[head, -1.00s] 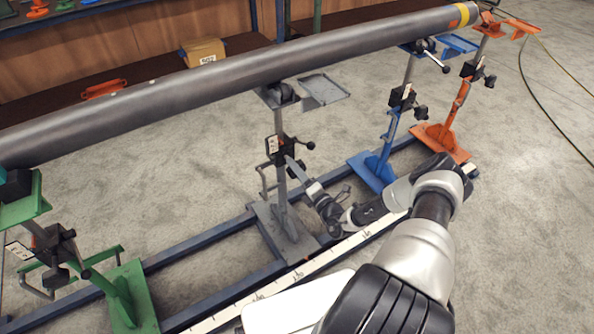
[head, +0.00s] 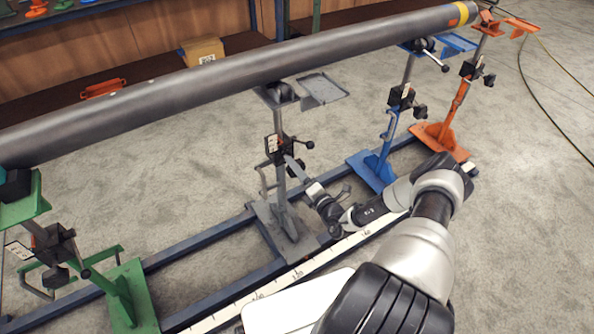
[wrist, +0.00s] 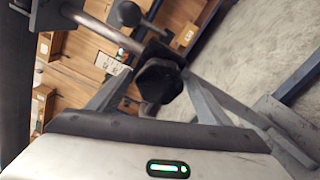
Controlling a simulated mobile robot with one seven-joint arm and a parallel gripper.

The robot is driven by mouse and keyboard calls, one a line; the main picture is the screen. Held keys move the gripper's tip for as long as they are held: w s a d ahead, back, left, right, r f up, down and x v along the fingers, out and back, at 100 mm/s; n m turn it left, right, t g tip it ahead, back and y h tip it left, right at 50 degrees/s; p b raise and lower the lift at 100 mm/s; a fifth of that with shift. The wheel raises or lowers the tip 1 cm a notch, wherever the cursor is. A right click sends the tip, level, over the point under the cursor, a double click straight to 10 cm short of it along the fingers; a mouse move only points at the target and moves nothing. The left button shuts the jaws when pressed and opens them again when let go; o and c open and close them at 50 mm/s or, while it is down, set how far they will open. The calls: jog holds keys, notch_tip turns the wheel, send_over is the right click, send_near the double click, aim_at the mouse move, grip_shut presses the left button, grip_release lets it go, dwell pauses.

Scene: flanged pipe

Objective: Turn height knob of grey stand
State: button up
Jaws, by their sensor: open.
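The grey stand (head: 279,124) is upright under the long pipe, with its base on the blue rails. Its black clamp block (head: 272,149) sits on the post, with a ball-ended lever (head: 309,145) to the right. In the wrist view, the black height knob (wrist: 160,82) is lobed and lies between my two fingers, near their base side. My gripper (head: 290,160) is open at the clamp block, reaching in from the lower right; it also shows in the wrist view (wrist: 158,92). I cannot tell whether a finger touches the knob. In the head view, the knob is not distinct.
The grey pipe (head: 200,92) crosses above. A green stand (head: 125,290) is at left; a blue stand (head: 378,165) and an orange stand (head: 450,125) are at right. A white ruler strip (head: 300,275) runs along the rails. Open carpet lies behind the stands.

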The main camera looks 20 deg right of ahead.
jog(key=s+d+p, duration=0.2)
jog(key=s+d, duration=0.1)
jog(key=s, duration=1.3)
jog(key=shift+s+d, duration=0.15)
jog(key=shift+s, duration=0.25)
